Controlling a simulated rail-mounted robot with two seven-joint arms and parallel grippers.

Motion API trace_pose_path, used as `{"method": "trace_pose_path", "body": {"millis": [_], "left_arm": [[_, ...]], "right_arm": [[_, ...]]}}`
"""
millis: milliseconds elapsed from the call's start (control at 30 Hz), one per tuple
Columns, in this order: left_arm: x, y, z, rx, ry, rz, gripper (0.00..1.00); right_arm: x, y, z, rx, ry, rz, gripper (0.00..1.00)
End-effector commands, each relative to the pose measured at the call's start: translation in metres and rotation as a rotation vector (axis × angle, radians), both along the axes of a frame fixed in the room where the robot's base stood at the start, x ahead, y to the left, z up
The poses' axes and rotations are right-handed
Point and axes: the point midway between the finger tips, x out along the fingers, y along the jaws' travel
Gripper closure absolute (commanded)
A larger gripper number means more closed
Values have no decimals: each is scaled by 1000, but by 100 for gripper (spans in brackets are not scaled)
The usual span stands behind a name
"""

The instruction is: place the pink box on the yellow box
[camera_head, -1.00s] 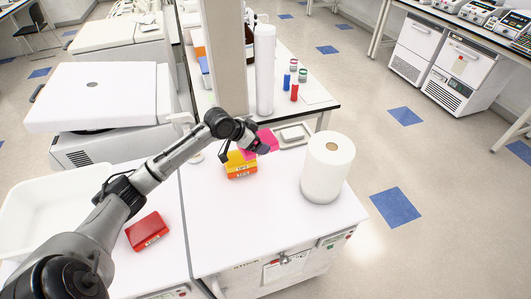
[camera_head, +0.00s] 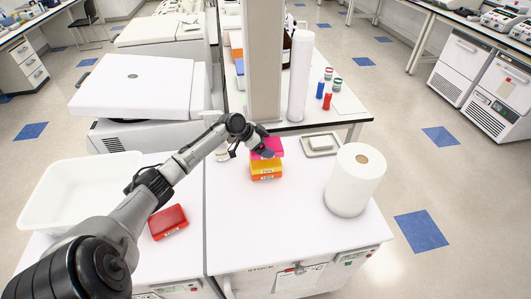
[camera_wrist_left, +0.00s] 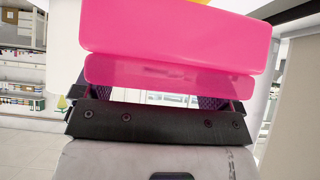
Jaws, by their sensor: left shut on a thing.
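The pink box (camera_head: 270,144) is held in my left gripper (camera_head: 262,150), which comes in from the left in the head view. The pink box (camera_wrist_left: 180,35) also fills the upper part of the left wrist view, between the fingers of the left gripper (camera_wrist_left: 165,95). The yellow box (camera_head: 265,166) sits on the white worktop with an orange layer under it. The pink box appears level, directly above or just behind the yellow box. I cannot tell whether they touch. My right gripper is not in view.
A white paper roll (camera_head: 355,180) stands to the right on the worktop. A red box (camera_head: 168,221) lies at the left, near a white tub (camera_head: 75,190). A grey post (camera_head: 264,60) and a small tray (camera_head: 321,145) are behind. The worktop's front middle is clear.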

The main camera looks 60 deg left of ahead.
Motion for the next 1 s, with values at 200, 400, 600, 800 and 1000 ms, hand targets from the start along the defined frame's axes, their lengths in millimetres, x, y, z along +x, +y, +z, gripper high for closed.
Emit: {"method": "trace_pose_path", "body": {"millis": [200, 400, 600, 800, 1000], "left_arm": [[0, 3, -7, -1, -1, 1, 36], [0, 2, -32, -3, 1, 1, 36], [0, 3, -41, 0, -1, 1, 36], [0, 2, -42, 0, -1, 1, 36], [0, 2, -44, 0, 0, 0, 1]], "right_arm": [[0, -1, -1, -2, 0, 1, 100], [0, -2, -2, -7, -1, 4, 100], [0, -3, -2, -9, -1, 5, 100], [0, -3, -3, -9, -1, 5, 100], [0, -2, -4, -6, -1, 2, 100]]}}
